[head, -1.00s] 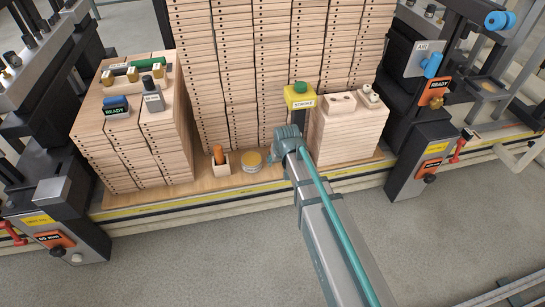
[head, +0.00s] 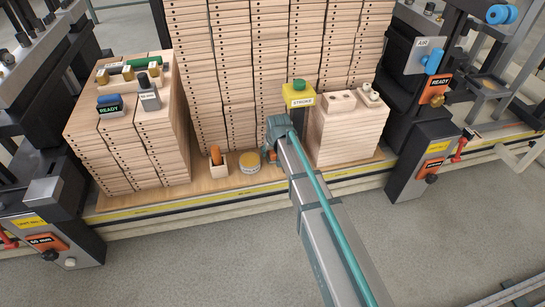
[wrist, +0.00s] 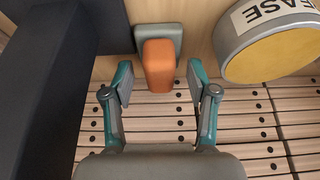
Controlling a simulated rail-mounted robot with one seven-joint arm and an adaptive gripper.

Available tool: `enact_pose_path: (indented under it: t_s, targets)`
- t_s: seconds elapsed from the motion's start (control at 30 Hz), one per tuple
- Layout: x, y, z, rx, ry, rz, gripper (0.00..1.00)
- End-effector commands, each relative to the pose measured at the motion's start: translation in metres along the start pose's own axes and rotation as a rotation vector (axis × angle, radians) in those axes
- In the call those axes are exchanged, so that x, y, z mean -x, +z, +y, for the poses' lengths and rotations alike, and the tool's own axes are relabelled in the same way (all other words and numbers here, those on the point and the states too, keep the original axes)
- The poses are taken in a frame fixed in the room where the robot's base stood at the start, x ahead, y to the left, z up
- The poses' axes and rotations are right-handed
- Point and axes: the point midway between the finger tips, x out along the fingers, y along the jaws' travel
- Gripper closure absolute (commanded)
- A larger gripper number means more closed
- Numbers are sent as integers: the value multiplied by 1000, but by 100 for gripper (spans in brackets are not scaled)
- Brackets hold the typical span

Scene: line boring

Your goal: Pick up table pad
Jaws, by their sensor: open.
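An orange block on a grey base (wrist: 158,65), likely the table pad, stands on the wooden board in the wrist view. My gripper (wrist: 160,82) is open, with one teal-and-grey finger on each side of the orange part. In the head view, my gripper (head: 269,153) points down at the front of the tall wooden stack, just right of the round tin. My arm and gripper mostly hide the orange block there.
A round yellow-topped tin (head: 249,162) stands close by; it also shows in the wrist view (wrist: 272,50). Left of it is a small wooden box (head: 219,168) with an orange handle. A yellow box marked STROKE (head: 298,98) and tall wooden stacks (head: 230,80) rise close around my gripper.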

Motion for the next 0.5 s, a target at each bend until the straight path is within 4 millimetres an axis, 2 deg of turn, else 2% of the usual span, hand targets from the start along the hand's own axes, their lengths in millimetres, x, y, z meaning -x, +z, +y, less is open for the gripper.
enact_pose_path:
  t_s: [0.1, 0.43, 0.5]
  targets:
    - [1, 0, 0, 0, 0, 0, 42]
    - [1, 0, 0, 0, 0, 0, 97]
    - [1, 0, 0, 0, 0, 0, 100]
